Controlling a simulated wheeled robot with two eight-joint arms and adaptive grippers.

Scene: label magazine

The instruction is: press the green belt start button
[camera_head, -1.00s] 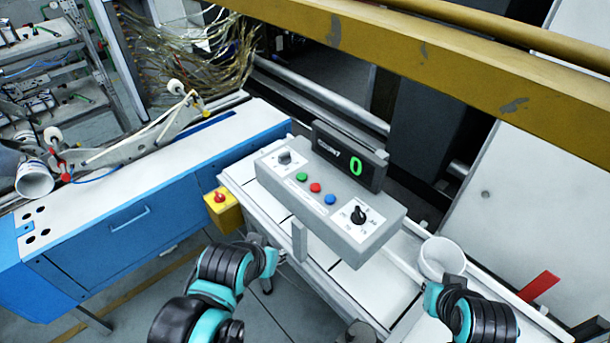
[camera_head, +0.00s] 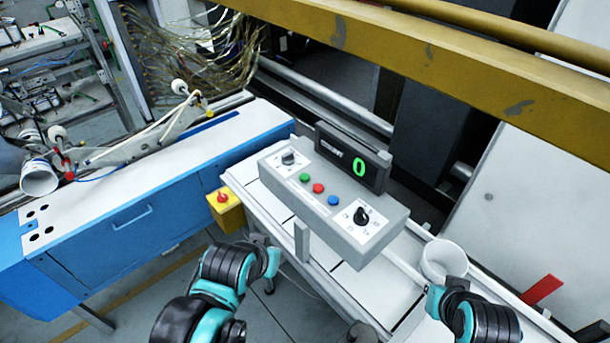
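The green button (camera_head: 305,177) is on the sloped top of a grey control box (camera_head: 372,244), leftmost in a row with a red button (camera_head: 318,188) and a blue button (camera_head: 333,200). A display (camera_head: 352,158) behind them shows a green 0. My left gripper (camera_head: 259,240) is below and left of the box, well apart from the green button; its fingers are small and unclear. My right arm (camera_head: 480,315) is at the lower right, beyond the box's right end. Its gripper fingers cannot be made out. Nothing touches the green button.
Two black knobs, left (camera_head: 288,158) and right (camera_head: 361,215), flank the buttons. A yellow box with a red button (camera_head: 222,197) is at left, beside a blue cabinet (camera_head: 120,240). A white cylinder (camera_head: 445,260) stands near my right arm. A yellow beam (camera_head: 430,50) crosses above.

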